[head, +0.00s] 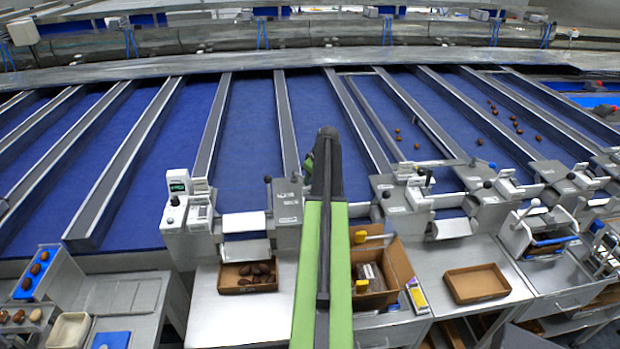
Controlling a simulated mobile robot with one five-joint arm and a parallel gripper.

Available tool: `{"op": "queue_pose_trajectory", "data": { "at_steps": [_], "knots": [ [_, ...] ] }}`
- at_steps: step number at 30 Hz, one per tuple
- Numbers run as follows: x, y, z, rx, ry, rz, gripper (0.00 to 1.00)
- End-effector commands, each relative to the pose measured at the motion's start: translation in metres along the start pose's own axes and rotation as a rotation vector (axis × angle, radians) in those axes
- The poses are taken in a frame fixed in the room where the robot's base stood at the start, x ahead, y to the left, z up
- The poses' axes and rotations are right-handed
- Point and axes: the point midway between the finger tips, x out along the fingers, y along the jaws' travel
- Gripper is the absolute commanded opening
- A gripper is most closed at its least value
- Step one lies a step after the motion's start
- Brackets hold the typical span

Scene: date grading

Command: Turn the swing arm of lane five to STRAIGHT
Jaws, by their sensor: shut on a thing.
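My arm rises through the middle of the head view, and its top end stands in front of the lane fronts. My gripper is hidden behind the arm, so what it holds does not show. Grey lane-end housings with black-knobbed levers line the front of the blue lanes, one left of my arm (287,200) and one right of it (393,195). The lane numbers and labels are too small to read. I cannot tell which lever is the swing arm of lane five or which way it points.
A cardboard tray of dates (247,288) sits on the steel bench left of my arm. An open cardboard box (399,262) stands right of it, then an empty shallow tray (476,283). A white device with a display (178,187) stands upright at the lane fronts. Loose dates lie on the right lanes.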

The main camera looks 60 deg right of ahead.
Motion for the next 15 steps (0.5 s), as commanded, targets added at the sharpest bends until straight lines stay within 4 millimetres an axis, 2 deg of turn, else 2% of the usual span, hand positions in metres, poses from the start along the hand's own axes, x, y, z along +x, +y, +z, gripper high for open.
{"op": "queue_pose_trajectory", "data": {
  "at_steps": [4, 5, 9, 15],
  "knots": [
    [-0.0001, 0.0016, -0.0001, -0.003, 0.000, 0.005, 0.00],
    [-0.0001, 0.0016, -0.0001, -0.003, 0.000, 0.005, 0.22],
    [0.0000, 0.0011, -0.0003, -0.002, 0.000, 0.004, 0.41],
    [0.0002, 0.0002, -0.0007, -0.002, 0.000, 0.003, 0.43]
  ]
}}
